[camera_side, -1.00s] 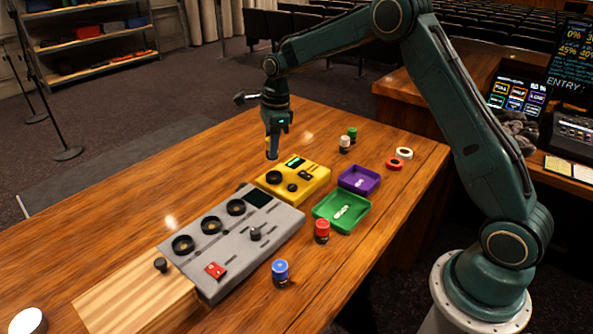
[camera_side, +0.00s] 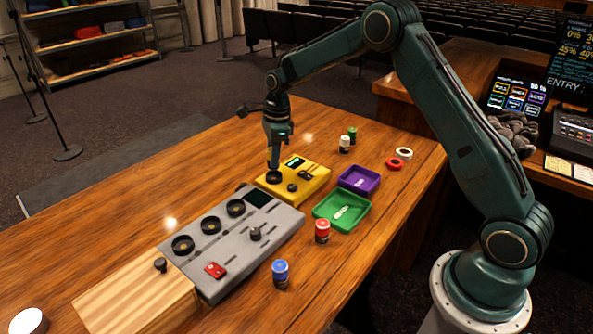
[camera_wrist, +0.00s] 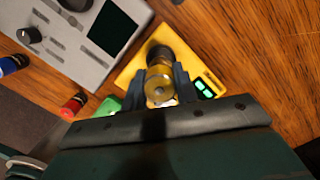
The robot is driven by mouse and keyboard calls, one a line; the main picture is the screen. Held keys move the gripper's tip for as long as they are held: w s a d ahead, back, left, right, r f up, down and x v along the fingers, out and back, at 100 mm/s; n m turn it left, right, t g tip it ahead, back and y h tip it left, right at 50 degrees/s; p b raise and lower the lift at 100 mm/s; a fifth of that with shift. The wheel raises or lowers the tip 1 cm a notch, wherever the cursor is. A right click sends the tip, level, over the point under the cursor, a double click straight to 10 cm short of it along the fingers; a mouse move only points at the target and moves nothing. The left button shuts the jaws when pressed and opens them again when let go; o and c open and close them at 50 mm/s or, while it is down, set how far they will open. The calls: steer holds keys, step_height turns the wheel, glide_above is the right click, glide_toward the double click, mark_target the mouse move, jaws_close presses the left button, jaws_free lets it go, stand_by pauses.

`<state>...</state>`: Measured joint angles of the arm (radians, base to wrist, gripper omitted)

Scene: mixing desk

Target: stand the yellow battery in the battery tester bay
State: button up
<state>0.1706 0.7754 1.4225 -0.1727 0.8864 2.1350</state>
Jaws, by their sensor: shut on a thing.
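The yellow battery (camera_wrist: 158,88) is between my gripper's fingers in the wrist view, seen nearly end-on. My gripper (camera_side: 273,161) is shut on it and points down over the yellow battery tester (camera_side: 311,184). The tester's round black bay (camera_side: 274,177) is right below the gripper at the tester's left corner. In the wrist view, the dark bay (camera_wrist: 160,52) shows just beyond the battery. In the side view the battery is mostly hidden by the fingers. I cannot tell whether its lower end is inside the bay or just above it.
A grey panel (camera_side: 222,255) with several dials stands left of the tester. A purple tray (camera_side: 372,187) and a green tray (camera_side: 325,212) are on its right. Red (camera_side: 322,231), blue (camera_side: 280,273), white (camera_side: 344,144) and green (camera_side: 352,134) batteries stand nearby.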

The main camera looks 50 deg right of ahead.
steer(key=shift+f, duration=1.25)
steer(key=shift+f, duration=0.7)
stand_by(0.9)
steer(key=o, duration=0.8)
steer(key=shift+s+d+r, duration=0.1)
steer(key=shift+d+r, duration=0.05)
steer(key=shift+r, duration=1.45)
steer(key=shift+s+d+r, duration=0.1)
steer(key=shift+d+r, duration=0.05)
steer(key=shift+r, duration=1.45)
steer(key=shift+s+d+r, duration=0.1)
steer(key=shift+d+r, duration=0.05)
steer(key=shift+r, duration=1.45)
steer(key=shift+s+r, duration=0.1)
steer(key=shift+r, duration=0.6)
